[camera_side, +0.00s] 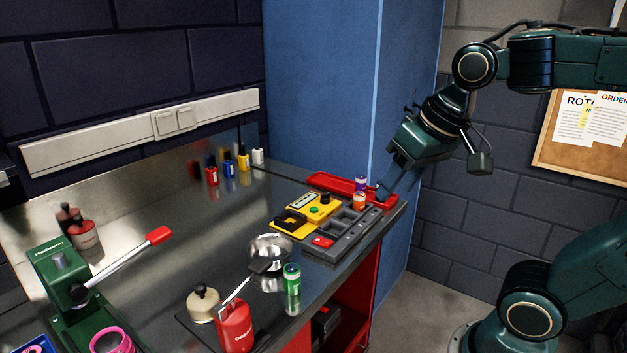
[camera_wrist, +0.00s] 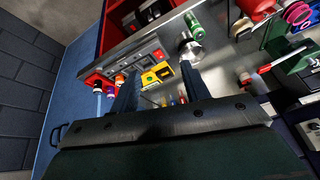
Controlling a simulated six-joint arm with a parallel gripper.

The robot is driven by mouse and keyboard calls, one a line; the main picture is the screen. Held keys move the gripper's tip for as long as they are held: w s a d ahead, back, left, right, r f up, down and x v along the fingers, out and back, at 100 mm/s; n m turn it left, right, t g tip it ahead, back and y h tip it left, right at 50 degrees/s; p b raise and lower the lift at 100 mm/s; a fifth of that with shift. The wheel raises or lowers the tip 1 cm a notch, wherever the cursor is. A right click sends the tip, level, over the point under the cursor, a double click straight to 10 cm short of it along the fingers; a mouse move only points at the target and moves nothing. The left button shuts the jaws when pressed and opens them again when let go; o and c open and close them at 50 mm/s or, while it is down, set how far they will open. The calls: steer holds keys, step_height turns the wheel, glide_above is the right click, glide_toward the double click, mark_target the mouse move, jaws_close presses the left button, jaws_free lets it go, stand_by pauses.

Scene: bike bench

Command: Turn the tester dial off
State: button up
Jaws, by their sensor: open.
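The yellow tester (camera_side: 318,212) lies on the metal bench near the red tray. It has a small display, a green button and a dark round knob (camera_side: 325,197) that looks like its dial; the dial's setting is too small to read. The tester also shows in the wrist view (camera_wrist: 150,78), between and beyond my fingers. My gripper (camera_side: 384,191) is open and empty, near the bench's right end, to the right of the tester and apart from it. Its two fingers also show in the wrist view (camera_wrist: 158,72).
Orange and purple small cylinders (camera_side: 359,200) stand near the red tray (camera_side: 338,183), between tester and gripper. A grey compartment tray (camera_side: 345,232) lies in front. A metal bowl (camera_side: 270,248), green can (camera_side: 292,280) and red bottle (camera_side: 234,325) stand leftward. A blue cabinet (camera_side: 320,90) rises behind.

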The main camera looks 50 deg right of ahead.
steer(key=w+d+r+m+g, duration=0.1)
steer(key=w+d+r+m, duration=0.15)
steer(key=w+m, duration=0.4)
steer(key=m+g, duration=0.3)
steer(key=m, duration=0.9)
glide_above(326, 194)
step_height(326, 194, down, 8)
steer(key=shift+s+a+f, duration=0.1)
steer(key=shift+s+a, duration=0.05)
steer(key=shift+s, duration=0.2)
steer(key=f, duration=1.3)
steer(key=shift+w+f, duration=0.4)
steer(key=shift+c, duration=0.3)
steer(key=c, duration=0.9)
